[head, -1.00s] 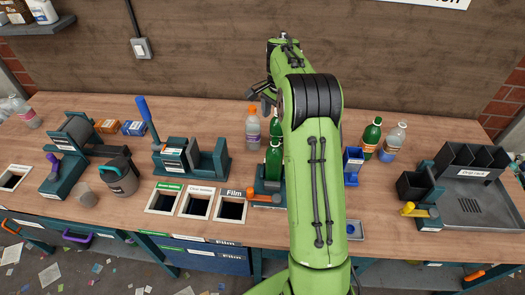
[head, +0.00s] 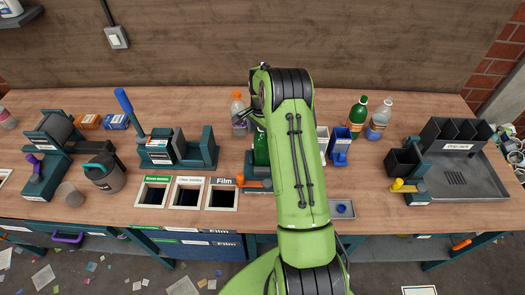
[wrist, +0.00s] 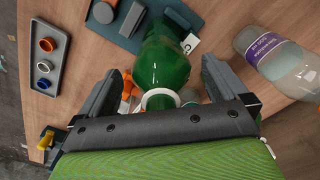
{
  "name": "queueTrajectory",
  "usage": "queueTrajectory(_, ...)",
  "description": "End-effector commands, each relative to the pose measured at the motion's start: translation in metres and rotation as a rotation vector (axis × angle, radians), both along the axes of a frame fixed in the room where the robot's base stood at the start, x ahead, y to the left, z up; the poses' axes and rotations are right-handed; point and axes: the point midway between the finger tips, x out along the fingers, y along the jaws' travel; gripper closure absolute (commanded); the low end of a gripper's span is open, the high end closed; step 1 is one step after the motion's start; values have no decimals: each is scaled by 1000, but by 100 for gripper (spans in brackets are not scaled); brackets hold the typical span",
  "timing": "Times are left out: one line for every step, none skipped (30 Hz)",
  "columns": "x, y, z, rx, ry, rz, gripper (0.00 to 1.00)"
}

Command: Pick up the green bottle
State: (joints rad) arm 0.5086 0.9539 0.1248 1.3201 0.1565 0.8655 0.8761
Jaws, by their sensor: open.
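A green bottle (head: 260,150) stands at the teal stand with an orange lever, partly hidden by my arm in the head view. In the wrist view a green bottle (wrist: 166,58) with a pale ring at its neck lies between the two fingers of my gripper (wrist: 160,72). The gripper is open, with a gap visible on both sides of the bottle. In the head view my arm hides most of the gripper. Another green bottle (head: 357,114) stands farther right.
A clear bottle with a purple label (wrist: 272,48) is close to the right finger; it shows in the head view (head: 239,118). Labelled bin openings (head: 187,193) lie left of the stand. A small cap tray (head: 341,209) and drip rack (head: 460,180) are right.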

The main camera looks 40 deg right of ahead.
Motion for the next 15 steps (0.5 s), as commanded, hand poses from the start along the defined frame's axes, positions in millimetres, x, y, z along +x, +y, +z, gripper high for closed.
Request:
queueTrajectory(0, 0, -3, 0, 0, 0, 0)
queueTrajectory(0, 0, -4, 0, 0, 0, 0)
queueTrajectory(0, 0, -4, 0, -1, 0, 0)
queueTrajectory(0, 0, -4, -1, -1, 0, 0)
queueTrajectory(0, 0, -4, -1, -1, 0, 0)
queueTrajectory(0, 0, -4, -1, -1, 0, 0)
queueTrajectory(0, 0, -4, -1, 0, 0, 0)
queueTrajectory(0, 0, -4, -1, 0, 0, 5)
queueTrajectory(0, 0, -4, -1, 0, 0, 11)
queueTrajectory(0, 0, -4, -1, 0, 0, 15)
queueTrajectory(0, 0, -4, -1, 0, 0, 20)
queueTrajectory(0, 0, -4, -1, 0, 0, 26)
queueTrajectory(0, 0, -4, -1, 0, 0, 31)
queueTrajectory(0, 0, -4, -1, 0, 0, 35)
queueTrajectory(0, 0, -4, -1, 0, 0, 41)
